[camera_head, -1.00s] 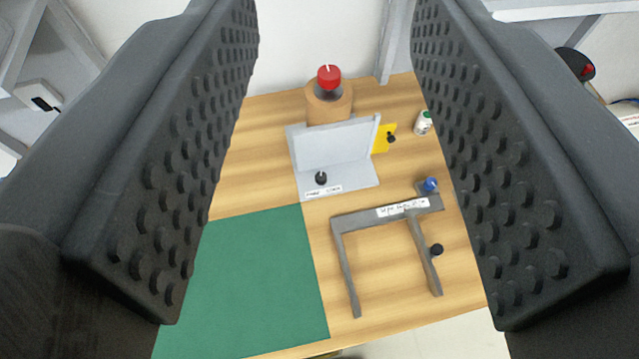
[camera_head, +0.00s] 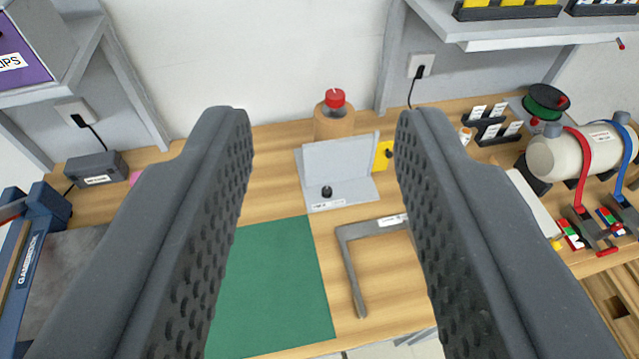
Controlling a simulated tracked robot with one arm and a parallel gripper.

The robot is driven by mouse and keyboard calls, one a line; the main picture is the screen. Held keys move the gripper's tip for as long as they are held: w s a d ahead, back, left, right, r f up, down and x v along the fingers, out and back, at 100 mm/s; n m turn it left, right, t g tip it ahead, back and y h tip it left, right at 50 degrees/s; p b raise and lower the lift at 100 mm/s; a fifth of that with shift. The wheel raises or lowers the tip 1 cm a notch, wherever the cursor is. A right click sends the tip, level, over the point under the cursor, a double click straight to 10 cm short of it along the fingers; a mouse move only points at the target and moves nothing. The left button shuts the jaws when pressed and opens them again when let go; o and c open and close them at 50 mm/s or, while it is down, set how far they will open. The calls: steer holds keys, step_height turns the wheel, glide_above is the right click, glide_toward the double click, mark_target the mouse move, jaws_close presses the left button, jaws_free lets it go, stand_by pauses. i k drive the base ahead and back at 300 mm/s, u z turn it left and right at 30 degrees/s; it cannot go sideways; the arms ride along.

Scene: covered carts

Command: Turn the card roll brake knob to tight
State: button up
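A brown card roll (camera_head: 334,125) stands upright at the back of the wooden bench, near the wall. On its top is a red knob (camera_head: 335,98) with a small pale pointer mark; its setting is too small to read. My gripper (camera_head: 322,120) is open and empty, with one dark studded finger on each side of the view. The red knob shows between the fingertips, beyond them and apart from them. A grey angled stand (camera_head: 340,160) with a black knob (camera_head: 326,192) and a label stands in front of the roll.
A yellow plate (camera_head: 382,155) with a black knob is right of the stand. A grey frame (camera_head: 352,270) and green mat (camera_head: 275,285) lie in front. A white tank (camera_head: 560,157) stands at right, below a grey shelf (camera_head: 500,28). A dark box (camera_head: 97,168) is at left.

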mark_target(326, 193)
steer(key=u, duration=0.25)
steer(key=i, duration=0.9)
steer(key=u, duration=0.15)
